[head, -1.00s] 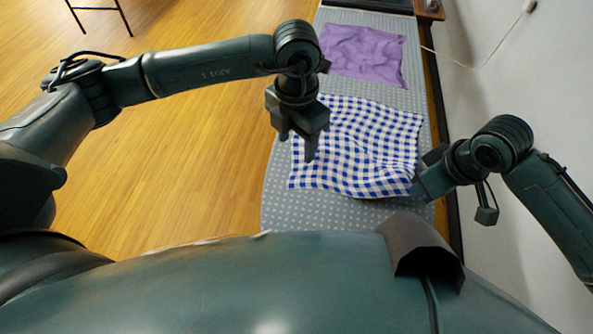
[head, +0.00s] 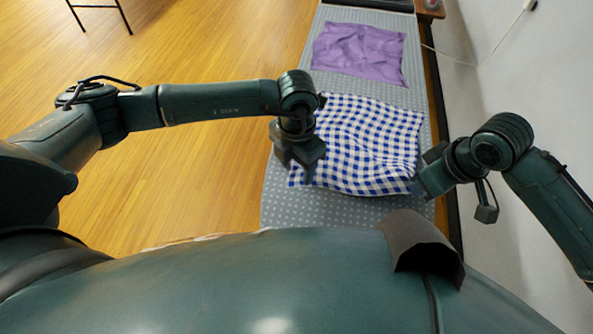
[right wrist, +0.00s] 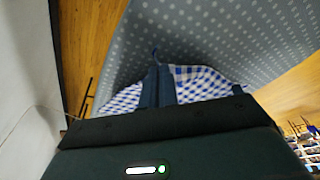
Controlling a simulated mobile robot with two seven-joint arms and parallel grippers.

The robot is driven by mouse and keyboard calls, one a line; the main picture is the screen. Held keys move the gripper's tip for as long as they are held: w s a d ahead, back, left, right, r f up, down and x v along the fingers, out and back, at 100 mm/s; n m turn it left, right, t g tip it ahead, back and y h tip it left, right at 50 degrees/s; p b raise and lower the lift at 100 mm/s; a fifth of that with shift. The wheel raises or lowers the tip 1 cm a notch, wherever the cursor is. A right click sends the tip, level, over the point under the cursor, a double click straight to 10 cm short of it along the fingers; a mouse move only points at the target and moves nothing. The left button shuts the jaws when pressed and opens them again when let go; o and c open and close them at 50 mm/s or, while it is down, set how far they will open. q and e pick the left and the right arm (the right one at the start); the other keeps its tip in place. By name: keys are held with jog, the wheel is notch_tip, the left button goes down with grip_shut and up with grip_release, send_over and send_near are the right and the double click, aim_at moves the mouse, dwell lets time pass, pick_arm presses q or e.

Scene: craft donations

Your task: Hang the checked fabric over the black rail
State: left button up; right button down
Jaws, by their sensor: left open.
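The blue-and-white checked fabric (head: 368,140) lies spread and rippled on the grey dotted table cover. My left gripper (head: 303,160) is open, over the fabric's left edge; whether it touches is unclear. My right gripper (head: 419,186) is at the fabric's near right corner. In the right wrist view, its fingers (right wrist: 158,86) are close together, with checked fabric (right wrist: 198,82) around them and a small dark-blue bit between the tips. A dark thin-legged frame with a crossbar (head: 95,8) stands on the floor at upper left; I cannot tell if it is the black rail.
A purple cloth (head: 360,52) lies farther along the table (head: 285,205). A black object (head: 372,4) sits at the table's far end. A white wall (head: 500,90) runs close along the right side. Wooden floor (head: 190,55) to the left is clear.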

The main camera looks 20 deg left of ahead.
pick_arm(q)
jog(key=shift+f, duration=0.1)
jog(key=shift+a+f, duration=0.1)
jog(key=shift+a, duration=0.05)
grip_shut()
dwell(1.2)
jog(key=shift+r, duration=2.6)
